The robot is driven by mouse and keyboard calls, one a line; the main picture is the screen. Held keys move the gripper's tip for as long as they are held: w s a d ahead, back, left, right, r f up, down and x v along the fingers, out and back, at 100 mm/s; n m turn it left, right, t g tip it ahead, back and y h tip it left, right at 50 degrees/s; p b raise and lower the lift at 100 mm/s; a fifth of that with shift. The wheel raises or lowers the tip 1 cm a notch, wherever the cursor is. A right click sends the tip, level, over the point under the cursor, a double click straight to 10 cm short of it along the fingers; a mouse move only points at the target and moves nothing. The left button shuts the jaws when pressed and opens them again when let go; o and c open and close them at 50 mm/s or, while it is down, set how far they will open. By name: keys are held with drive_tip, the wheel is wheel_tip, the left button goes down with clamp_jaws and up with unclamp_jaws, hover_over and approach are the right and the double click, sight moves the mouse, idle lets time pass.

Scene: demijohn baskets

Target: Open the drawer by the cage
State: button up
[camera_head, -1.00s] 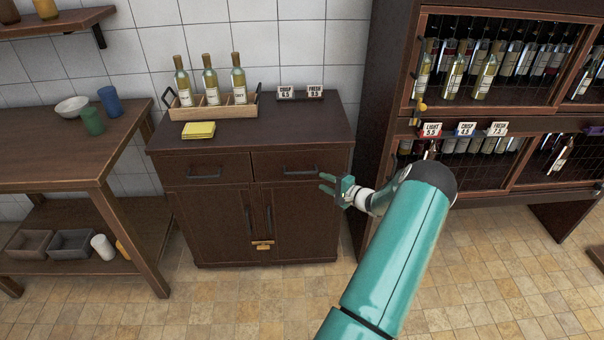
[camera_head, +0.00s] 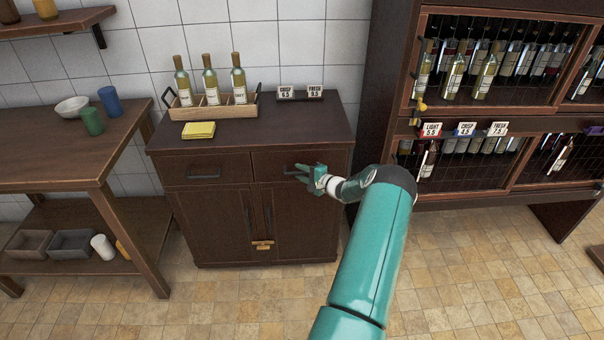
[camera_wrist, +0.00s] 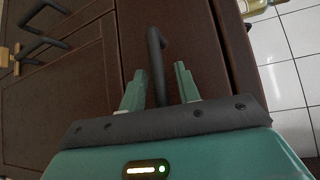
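The dark wooden cabinet has two drawers side by side, both closed. The right drawer (camera_head: 266,167) is the one nearer the wire-fronted wine rack (camera_head: 412,130), which looks like the cage. My gripper (camera_head: 299,174) is at this drawer's front, at its dark bar handle, which it partly hides in the head view. In the wrist view, the handle (camera_wrist: 154,45) runs between the two teal fingers of my gripper (camera_wrist: 159,78). The fingers stand apart, with a visible gap on each side of the handle. The drawer front (camera_wrist: 193,45) is close behind them.
The left drawer (camera_head: 204,172) and cabinet doors (camera_head: 220,225) are closed. A bottle crate (camera_head: 240,108), yellow pad (camera_head: 199,130) and price signs (camera_head: 300,93) stand on top. A wooden table (camera_head: 50,150) is at left. The tiled floor (camera_head: 220,300) in front is clear.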

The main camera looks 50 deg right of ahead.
clamp_jaws()
drive_tip(key=s+a, duration=1.7)
drive_tip(key=a, duration=0.3)
drive_tip(key=shift+s, duration=0.35)
drive_tip(key=shift+o, duration=0.8)
unclamp_jaws()
drive_tip(key=s+r, duration=0.2)
drive_tip(key=s, duration=1.1)
drive_tip(key=shift+s+a, duration=0.35)
drive_tip(key=shift+a, duration=0.05)
